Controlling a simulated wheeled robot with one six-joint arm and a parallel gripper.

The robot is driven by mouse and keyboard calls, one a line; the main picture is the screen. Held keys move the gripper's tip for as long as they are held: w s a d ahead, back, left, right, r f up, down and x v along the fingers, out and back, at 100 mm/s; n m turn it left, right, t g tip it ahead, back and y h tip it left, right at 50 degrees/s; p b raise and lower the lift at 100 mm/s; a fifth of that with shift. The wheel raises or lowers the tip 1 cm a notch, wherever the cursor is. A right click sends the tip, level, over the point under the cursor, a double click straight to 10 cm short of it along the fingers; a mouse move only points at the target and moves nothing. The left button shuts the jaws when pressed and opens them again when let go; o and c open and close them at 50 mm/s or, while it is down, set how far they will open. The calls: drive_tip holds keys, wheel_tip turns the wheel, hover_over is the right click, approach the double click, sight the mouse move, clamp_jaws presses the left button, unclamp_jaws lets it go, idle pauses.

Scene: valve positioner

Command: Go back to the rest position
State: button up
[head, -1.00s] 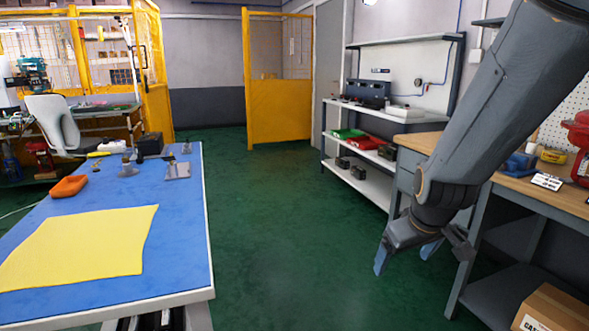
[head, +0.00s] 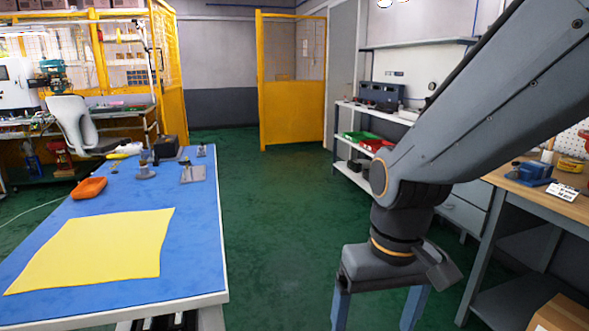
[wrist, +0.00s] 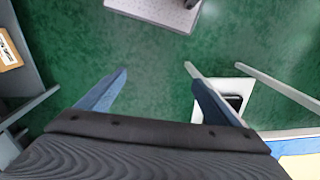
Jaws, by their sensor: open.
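My gripper (head: 378,308) hangs at the lower right of the head view, over the green floor between the blue-topped table and the wooden workbench. Its two blue fingers point down and stand wide apart, with nothing between them. In the wrist view my gripper (wrist: 160,95) is also open and empty above the green floor.
The wooden workbench (head: 530,190) stands at right. Shelves (head: 370,180) and a yellow fence (head: 290,100) are behind. Green floor lies open between.

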drive_tip(key=d+r+m+p, duration=0.1)
drive_tip(key=d+r+p, duration=0.4)
drive_tip(key=p, duration=0.6)
drive_tip(key=shift+s+d+r+m+h, duration=0.15)
drive_tip(key=shift+d+r+m+h, duration=0.2)
drive_tip(key=shift+d, duration=0.5)
